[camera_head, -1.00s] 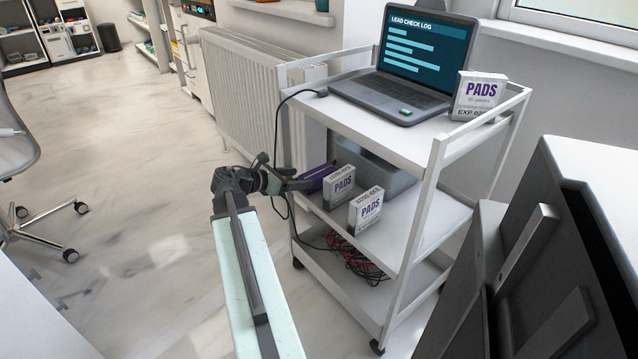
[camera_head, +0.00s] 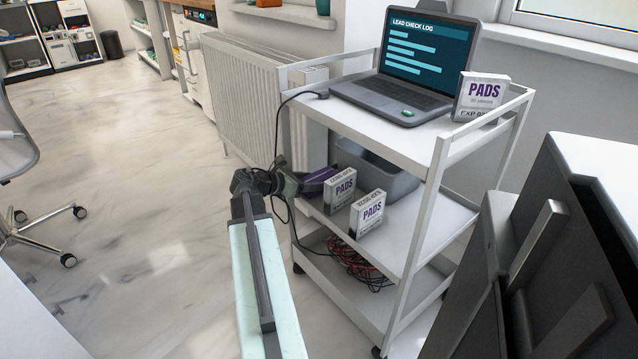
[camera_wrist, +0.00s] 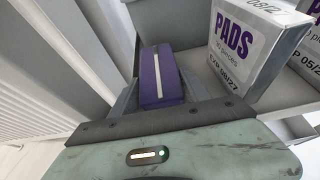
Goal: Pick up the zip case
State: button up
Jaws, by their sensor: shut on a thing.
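The zip case is purple with a pale zip line along its top. In the wrist view the zip case (camera_wrist: 161,78) lies between the two fingers of my gripper (camera_wrist: 165,92), which is shut on it. In the head view the zip case (camera_head: 318,181) shows partly at the left end of the cart's middle shelf, with my gripper (camera_head: 303,186) at its left side and a pads box hiding some of it. I cannot tell whether the case still touches the shelf.
Two pads boxes (camera_head: 340,190) (camera_head: 367,213) stand close right of the case. A grey bin (camera_head: 385,172) sits behind them. The white cart (camera_head: 432,230) has posts and a top shelf with a laptop (camera_head: 425,65). A black cable (camera_head: 277,130) hangs near my gripper. A radiator (camera_head: 240,95) stands left.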

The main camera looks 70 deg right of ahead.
jog(key=shift+r, duration=0.15)
jog(key=shift+a+r+p, duration=0.15)
jog(key=shift+r+p, duration=0.15)
jog(key=shift+p, duration=0.2)
notch_tip(320, 180, up, 6)
jog(key=p, duration=0.6)
jog(key=shift+w+r, duration=0.1)
jog(key=shift+r, duration=0.15)
jog(key=w+a, duration=0.5)
jog(key=a, duration=0.3)
jog(key=w+a, duration=0.5)
jog(key=a, duration=0.3)
jog(key=shift+w+a, duration=0.3)
